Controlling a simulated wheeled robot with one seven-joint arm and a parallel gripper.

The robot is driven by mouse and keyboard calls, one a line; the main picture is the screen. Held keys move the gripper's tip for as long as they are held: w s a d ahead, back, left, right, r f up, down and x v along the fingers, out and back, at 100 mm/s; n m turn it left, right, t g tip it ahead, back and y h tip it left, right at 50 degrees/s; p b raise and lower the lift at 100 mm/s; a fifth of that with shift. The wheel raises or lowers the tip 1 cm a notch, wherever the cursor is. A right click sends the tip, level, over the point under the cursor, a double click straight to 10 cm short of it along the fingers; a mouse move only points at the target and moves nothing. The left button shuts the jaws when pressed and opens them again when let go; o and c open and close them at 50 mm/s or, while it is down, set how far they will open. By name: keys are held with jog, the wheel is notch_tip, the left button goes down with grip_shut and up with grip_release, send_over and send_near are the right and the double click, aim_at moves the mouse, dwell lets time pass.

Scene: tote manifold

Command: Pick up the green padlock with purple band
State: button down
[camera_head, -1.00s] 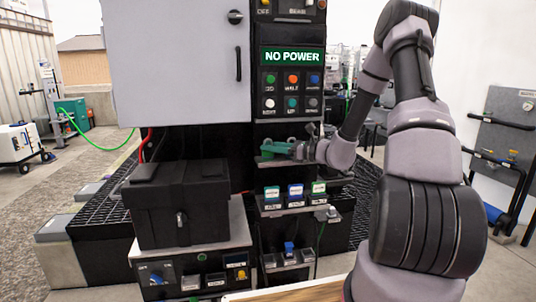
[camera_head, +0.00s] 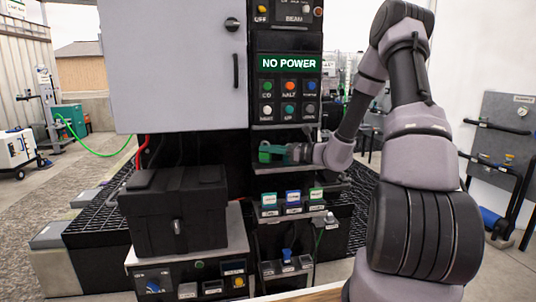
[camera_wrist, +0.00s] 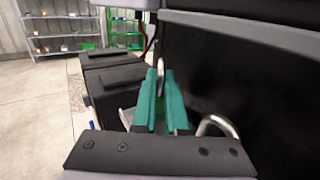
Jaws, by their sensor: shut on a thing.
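My gripper (camera_head: 268,152) reaches leftward over a small shelf below the button panel. Its green-teal fingers also show in the wrist view (camera_wrist: 162,102), close together and pointing away. A silver shackle (camera_wrist: 161,76) stands between the fingers, so they are shut on what looks like a padlock. The padlock's body is hidden by the fingers, and I see no purple band. A second silver shackle (camera_wrist: 218,126) rises to the right of the fingers, its lower part hidden behind my gripper's base.
A grey cabinet (camera_head: 180,65) overhangs at the upper left. A black box (camera_head: 170,212) stands left of the shelf. A lower shelf (camera_head: 297,216) carries several labelled blocks. A "NO POWER" panel (camera_head: 289,63) is above. The floor at left is open.

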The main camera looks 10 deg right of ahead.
jog(key=shift+s+d+r, duration=0.1)
jog(key=shift+d+r, duration=0.1)
jog(key=shift+r, duration=0.9)
jog(key=v, duration=1.7)
jog(key=shift+s+d, duration=0.2)
jog(key=shift+d, duration=0.05)
jog(key=shift+f, duration=0.15)
